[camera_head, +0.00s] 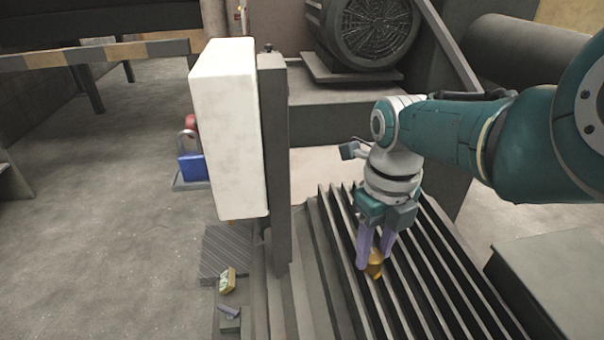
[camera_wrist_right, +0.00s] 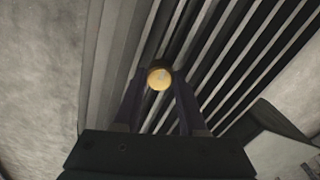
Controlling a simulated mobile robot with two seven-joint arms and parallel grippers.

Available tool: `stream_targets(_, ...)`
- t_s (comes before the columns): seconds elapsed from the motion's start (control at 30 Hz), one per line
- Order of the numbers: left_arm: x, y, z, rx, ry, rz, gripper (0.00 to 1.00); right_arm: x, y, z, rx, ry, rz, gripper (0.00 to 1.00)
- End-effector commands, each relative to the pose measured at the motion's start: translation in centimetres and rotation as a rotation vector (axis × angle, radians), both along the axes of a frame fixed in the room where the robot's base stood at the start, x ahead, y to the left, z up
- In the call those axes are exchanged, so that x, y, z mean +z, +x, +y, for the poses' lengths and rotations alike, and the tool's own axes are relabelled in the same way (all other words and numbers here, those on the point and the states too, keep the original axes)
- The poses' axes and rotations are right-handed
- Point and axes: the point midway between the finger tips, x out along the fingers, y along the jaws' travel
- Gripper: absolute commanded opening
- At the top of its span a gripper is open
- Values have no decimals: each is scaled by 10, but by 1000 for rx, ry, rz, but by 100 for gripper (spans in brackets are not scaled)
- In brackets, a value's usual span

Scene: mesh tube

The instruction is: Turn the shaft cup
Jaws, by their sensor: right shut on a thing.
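The shaft cup (camera_head: 375,263) is a small brass-coloured piece among the dark parallel slats. It also shows in the right wrist view (camera_wrist_right: 160,78) as a round yellow disc seen from above. My right gripper (camera_head: 374,258) points down with its purple fingers on both sides of the cup, shut on it. In the right wrist view the gripper (camera_wrist_right: 158,90) has a dark finger on each side of the disc. The shaft under the cup is hidden. My left gripper is in neither view.
A white box (camera_head: 225,130) on a dark post stands left of my right arm. A large motor with a round grille (camera_head: 375,30) is behind. A grey block (camera_head: 560,280) lies at the right. A small yellowish object (camera_head: 228,281) and a blue padlock-like item (camera_head: 193,167) are at the left.

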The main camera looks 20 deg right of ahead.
Motion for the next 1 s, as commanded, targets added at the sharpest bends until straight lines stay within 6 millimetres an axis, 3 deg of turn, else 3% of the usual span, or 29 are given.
stream_targets(0.73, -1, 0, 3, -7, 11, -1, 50, 0, 0, 0, -93, 0, 0, 0)
stream_targets(0.77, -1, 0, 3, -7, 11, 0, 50, 0, 0, 0, -93, 0, 0, 42)
stream_targets(1.0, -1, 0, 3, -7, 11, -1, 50, 0, 0, 0, -93, 0, 0, 69)
